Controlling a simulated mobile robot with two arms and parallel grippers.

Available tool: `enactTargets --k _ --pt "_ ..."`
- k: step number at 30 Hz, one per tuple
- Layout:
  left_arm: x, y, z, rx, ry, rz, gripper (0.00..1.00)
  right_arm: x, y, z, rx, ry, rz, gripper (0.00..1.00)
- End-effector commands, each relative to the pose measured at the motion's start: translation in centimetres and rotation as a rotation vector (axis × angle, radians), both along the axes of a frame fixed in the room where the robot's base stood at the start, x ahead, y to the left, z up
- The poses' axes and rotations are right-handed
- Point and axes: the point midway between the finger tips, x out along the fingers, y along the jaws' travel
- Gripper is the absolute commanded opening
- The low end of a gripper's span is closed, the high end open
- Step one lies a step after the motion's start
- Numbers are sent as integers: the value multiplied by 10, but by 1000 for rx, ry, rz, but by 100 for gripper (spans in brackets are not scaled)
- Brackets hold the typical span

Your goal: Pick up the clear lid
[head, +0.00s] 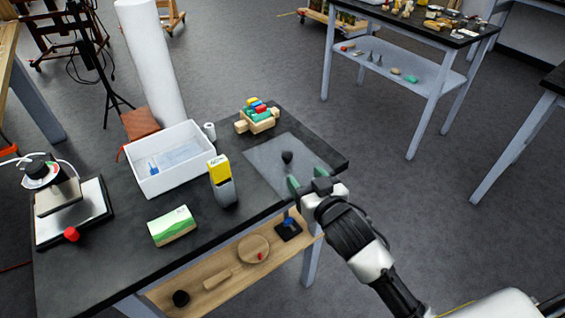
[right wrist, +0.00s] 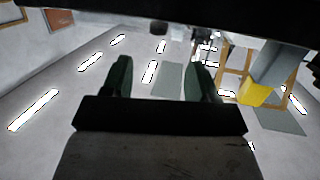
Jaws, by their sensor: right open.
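The clear lid looks to be the flat, see-through grey sheet (head: 266,162) lying on the black table, with a dark knob (head: 287,157) standing on it. My right gripper (head: 308,179) is open and empty, at the sheet's near right side, close to the knob but apart from it. In the right wrist view the picture is upside down, and the green-padded fingers of the right gripper (right wrist: 162,76) are spread. A small dark shape at the top, between the finger directions, is probably the knob (right wrist: 158,28). My left gripper is not in view.
A yellow-and-grey dispenser (head: 222,182) stands left of the sheet; it also shows in the right wrist view (right wrist: 258,94). A white tray (head: 153,187), a green-and-white box (head: 172,226) and wooden blocks (head: 258,119) are also on the table (head: 110,275). A wooden shelf (head: 220,292) lies below.

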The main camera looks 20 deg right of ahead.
Motion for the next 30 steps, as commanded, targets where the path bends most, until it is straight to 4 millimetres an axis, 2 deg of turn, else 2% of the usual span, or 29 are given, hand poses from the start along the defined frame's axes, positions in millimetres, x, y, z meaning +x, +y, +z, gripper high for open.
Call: enactTargets --k 6,13,21,30 --pt "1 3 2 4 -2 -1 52 35 5 -4 1 0 1 59" --pt "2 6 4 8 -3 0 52 53 7 -6 1 0 2 59" --pt "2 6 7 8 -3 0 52 91 9 -12 1 2 2 59" --pt "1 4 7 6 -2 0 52 96 10 -14 1 2 3 59"
